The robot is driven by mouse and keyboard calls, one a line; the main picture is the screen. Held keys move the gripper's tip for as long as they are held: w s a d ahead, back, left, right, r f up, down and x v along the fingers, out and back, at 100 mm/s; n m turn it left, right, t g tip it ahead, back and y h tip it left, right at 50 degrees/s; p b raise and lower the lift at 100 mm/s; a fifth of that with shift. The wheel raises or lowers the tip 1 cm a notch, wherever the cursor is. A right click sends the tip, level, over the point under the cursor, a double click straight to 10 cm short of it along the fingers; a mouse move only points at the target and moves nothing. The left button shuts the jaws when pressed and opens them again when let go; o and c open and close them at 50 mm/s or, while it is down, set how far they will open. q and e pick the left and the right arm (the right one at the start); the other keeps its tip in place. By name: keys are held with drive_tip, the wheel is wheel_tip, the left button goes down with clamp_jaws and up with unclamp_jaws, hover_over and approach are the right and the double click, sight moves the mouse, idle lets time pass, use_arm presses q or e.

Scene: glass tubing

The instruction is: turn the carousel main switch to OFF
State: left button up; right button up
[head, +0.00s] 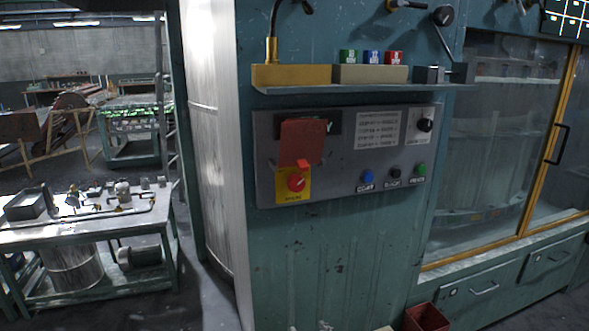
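A grey control panel (345,185) is fixed to the green machine front in the middle of the view. At its lower left is a red rotary switch (296,182) on a yellow plate, which looks like the main switch. Its position is too small to read. A red-brown flat plate or tag (302,143) hangs just above it and covers part of a dark label. A small red piece at its lower end reaches the top of the yellow plate. Neither of my grippers is in view.
The panel also carries blue (367,177), black (394,173) and green (420,170) buttons and a black knob (425,125). A shelf (360,89) juts out above it. A glazed enclosure (500,150) stands right, a cluttered workbench (85,225) left.

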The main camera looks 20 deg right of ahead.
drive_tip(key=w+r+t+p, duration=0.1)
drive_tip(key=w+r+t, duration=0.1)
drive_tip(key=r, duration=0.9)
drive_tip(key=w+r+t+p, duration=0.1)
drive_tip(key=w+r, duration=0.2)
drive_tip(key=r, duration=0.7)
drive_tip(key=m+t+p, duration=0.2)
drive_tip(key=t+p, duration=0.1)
approach(297, 186)
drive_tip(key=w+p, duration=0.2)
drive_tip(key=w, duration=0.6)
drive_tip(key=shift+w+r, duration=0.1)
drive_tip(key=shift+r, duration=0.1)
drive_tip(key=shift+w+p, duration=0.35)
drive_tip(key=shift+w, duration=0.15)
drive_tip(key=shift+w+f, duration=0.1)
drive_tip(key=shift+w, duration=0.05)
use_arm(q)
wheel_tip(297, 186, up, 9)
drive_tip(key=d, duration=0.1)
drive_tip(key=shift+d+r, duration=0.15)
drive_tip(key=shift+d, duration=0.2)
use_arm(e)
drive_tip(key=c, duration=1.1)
